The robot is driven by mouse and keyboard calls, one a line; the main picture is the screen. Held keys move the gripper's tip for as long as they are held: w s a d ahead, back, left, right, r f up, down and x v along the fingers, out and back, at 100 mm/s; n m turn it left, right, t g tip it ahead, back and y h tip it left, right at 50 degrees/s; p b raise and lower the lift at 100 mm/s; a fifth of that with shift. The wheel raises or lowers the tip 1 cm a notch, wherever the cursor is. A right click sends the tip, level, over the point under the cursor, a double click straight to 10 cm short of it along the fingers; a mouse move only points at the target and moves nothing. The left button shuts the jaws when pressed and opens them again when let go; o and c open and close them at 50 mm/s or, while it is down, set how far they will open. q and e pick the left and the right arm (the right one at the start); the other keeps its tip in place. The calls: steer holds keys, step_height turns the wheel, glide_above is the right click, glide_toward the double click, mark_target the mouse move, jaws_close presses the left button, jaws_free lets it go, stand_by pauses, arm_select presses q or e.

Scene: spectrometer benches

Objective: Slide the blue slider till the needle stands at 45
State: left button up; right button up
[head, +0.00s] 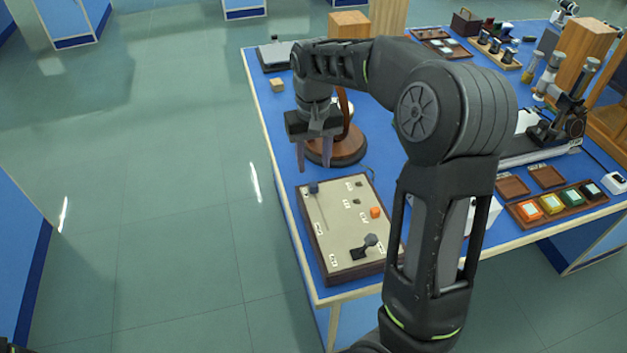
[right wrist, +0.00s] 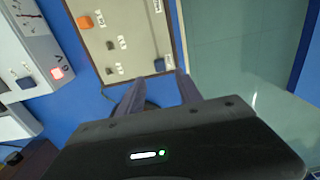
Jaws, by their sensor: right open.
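My right gripper (head: 314,166) is open and points down above the far left corner of a beige control panel (head: 335,225). A small blue knob (head: 313,187) stands on the panel just below the fingertips. In the right wrist view the blue knob (right wrist: 159,65) appears between and just beyond the fingertips (right wrist: 160,77), apart from them. A white device (right wrist: 40,45) at the left of that view has a dial with red marks, a lit red button and another small blue part (right wrist: 25,82). The needle's reading cannot be made out. My left gripper is not seen.
The panel also carries an orange block (head: 375,212) and a black lever (head: 364,247). A round wooden base (head: 345,152) stands close behind the gripper. My right arm hides part of the blue table. Floor lies open to the left.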

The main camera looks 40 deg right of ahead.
mark_target(313, 184)
step_height(313, 184, down, 7)
steer(key=shift+f+p, duration=0.2)
steer(key=shift+p, duration=0.1)
steer(key=shift+c, duration=0.5)
jaws_close()
stand_by(1.0)
